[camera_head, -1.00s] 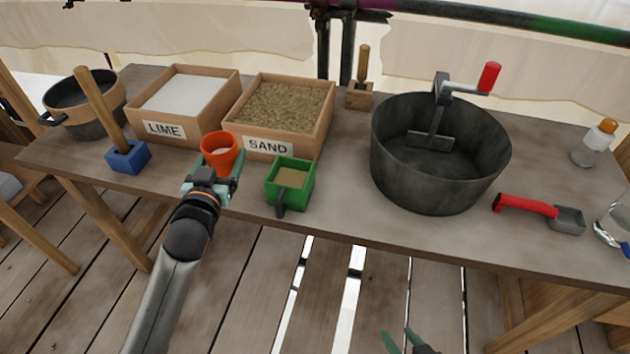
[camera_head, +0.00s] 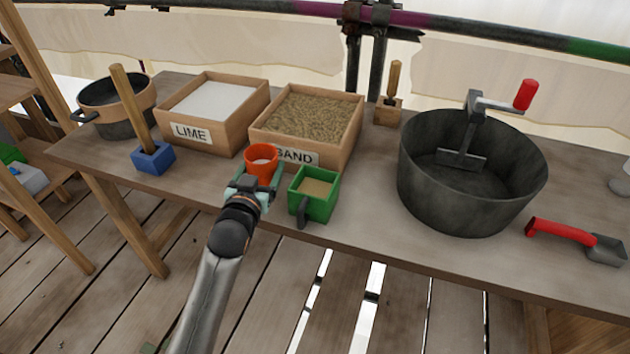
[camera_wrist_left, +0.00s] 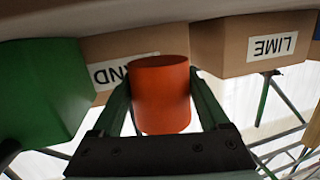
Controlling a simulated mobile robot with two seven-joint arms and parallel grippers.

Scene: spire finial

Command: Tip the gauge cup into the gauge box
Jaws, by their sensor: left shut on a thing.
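The gauge cup (camera_head: 261,164) is orange-red with pale white contents. My left gripper (camera_head: 256,184) is shut around it and holds it nearly upright, in front of the sand box. In the left wrist view the cup (camera_wrist_left: 161,95) sits between the two fingers. The gauge box (camera_head: 318,207) is green, with a dark handle at its front and tan sand-like material inside. It stands on the table just right of the cup, with a small gap between them. My right gripper is not in view.
Behind stand the LIME box (camera_head: 189,133) and SAND box (camera_head: 334,152). A blue block with a wooden handle (camera_head: 153,158) is at left, near a dark pot (camera_head: 112,125). A large mixing drum (camera_head: 465,195) and red-handled scoop (camera_head: 565,232) are at right.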

